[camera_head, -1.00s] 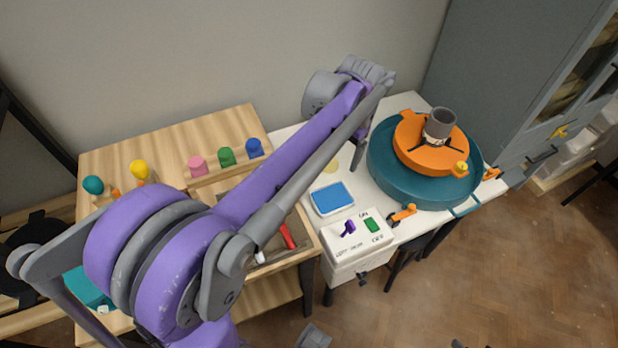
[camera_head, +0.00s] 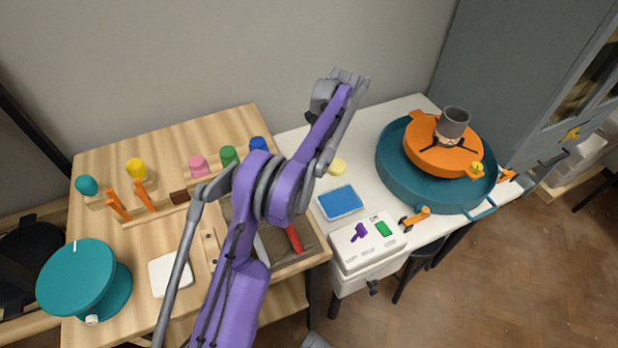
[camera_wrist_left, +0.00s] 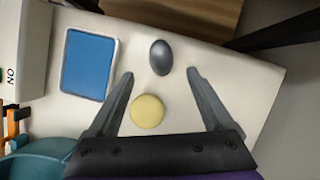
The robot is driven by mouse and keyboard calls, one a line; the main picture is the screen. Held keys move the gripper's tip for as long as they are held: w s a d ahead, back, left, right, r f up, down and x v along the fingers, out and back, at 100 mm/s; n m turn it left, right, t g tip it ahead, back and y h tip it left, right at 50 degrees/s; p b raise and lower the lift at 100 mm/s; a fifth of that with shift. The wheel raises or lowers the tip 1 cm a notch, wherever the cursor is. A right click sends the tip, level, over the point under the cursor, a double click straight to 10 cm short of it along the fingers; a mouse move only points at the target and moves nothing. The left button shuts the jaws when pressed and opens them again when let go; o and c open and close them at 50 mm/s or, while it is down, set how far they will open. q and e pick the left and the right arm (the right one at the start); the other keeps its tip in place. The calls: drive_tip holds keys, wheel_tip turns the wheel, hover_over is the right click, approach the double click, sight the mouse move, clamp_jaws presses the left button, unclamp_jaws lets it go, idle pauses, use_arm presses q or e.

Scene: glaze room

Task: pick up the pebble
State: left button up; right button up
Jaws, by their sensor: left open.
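The pebble (camera_wrist_left: 160,57) is a smooth dark grey oval lying on the white tabletop in the left wrist view. I cannot make it out in the head view, where my left arm covers that area. My left gripper (camera_wrist_left: 161,73) is open, with its two fingers spread to either side. The pebble lies just past the fingertips, roughly centred between them. No finger appears to touch it. In the head view the left gripper (camera_head: 324,164) points down over the white table's left part. My right gripper is not in view.
A round yellow disc (camera_wrist_left: 147,111) lies between the fingers' lines, and a blue-topped tray (camera_wrist_left: 90,64) is beside the pebble. A control box (camera_head: 367,243) and a teal basin (camera_head: 392,172) with an orange disc stand to the right. A wooden table (camera_head: 160,150) is at left.

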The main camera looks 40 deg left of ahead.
use_arm(q)
drive_tip(key=b+x, duration=0.1)
drive_tip(key=x, duration=0.5)
drive_tip(key=shift+a, duration=0.1)
clamp_jaws()
idle(0.3)
